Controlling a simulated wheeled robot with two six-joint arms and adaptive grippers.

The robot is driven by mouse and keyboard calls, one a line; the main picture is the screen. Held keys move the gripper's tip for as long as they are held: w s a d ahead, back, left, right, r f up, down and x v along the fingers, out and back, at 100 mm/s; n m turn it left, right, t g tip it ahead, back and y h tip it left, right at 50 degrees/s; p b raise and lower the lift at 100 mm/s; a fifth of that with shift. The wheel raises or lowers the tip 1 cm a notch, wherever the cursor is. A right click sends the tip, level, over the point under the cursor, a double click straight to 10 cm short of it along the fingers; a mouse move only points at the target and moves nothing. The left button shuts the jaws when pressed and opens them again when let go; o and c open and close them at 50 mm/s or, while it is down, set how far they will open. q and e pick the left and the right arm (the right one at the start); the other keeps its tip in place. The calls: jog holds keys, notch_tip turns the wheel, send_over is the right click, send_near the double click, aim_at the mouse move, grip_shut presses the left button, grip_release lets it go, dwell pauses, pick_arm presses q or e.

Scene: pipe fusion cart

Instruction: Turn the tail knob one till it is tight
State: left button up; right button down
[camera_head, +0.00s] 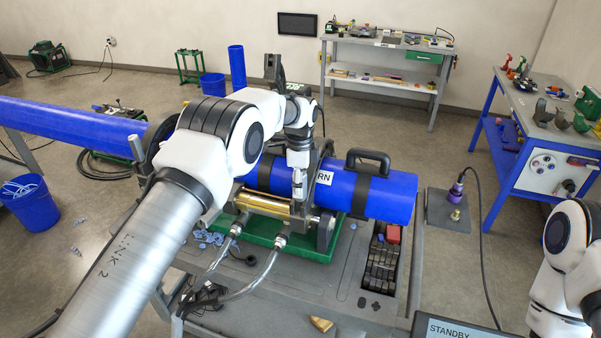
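My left arm reaches in from the lower left over the pipe fusion machine. My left gripper (299,187) points down at the machine's clamps, in front of the blue pipe. It is small and partly covered by its own wrist, so I cannot tell whether its fingers are open or shut. The tail knob cannot be made out; the arm and gripper cover much of the clamp area. The blue pipe piece (388,197) with a black handle (368,161) lies in the clamps at the right. My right arm shows at the lower right edge, its gripper not visible.
The cart top (290,295) carries hoses, a tool slot (383,262) and a brass-coloured piece (321,323). A long blue pipe (70,124) comes in from the left. A blue bin (28,205) stands on the floor. Workbenches stand at the back and right.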

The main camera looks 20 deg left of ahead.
pick_arm(q)
jog(key=o, duration=0.6)
jog(key=shift+w, duration=0.1)
jog(key=shift+r, duration=0.1)
notch_tip(320, 180, up, 6)
jog(key=shift+r, duration=0.1)
jog(key=shift+f, duration=0.2)
